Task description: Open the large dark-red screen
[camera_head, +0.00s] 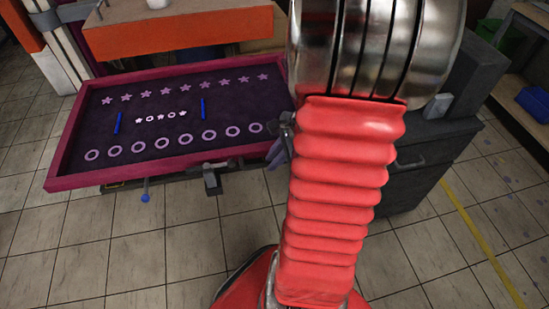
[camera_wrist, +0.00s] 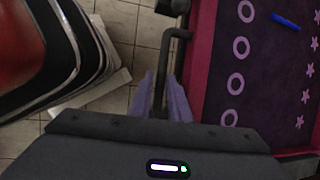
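The large dark-red screen (camera_head: 60,166) has a magenta-red frame around a dark purple panel printed with stars and rings. It lies nearly flat at the left in the head view. Its red frame (camera_wrist: 196,70) shows on the right in the wrist view. A dark bent handle bar (camera_wrist: 171,58) runs beside the frame. My gripper (camera_wrist: 160,82) has two pale purple fingers, one on each side of the bar. Whether they press on it cannot be told. In the head view my gripper (camera_head: 277,150) is at the screen's lower right corner, partly hidden by my red arm.
An orange-topped unit (camera_head: 180,30) stands behind the screen. A dark grey cabinet (camera_head: 425,165) is to the right of my arm. A blue-knobbed lever (camera_head: 145,197) and a dark block (camera_head: 211,182) sit under the screen's front edge. Tiled floor is open in front.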

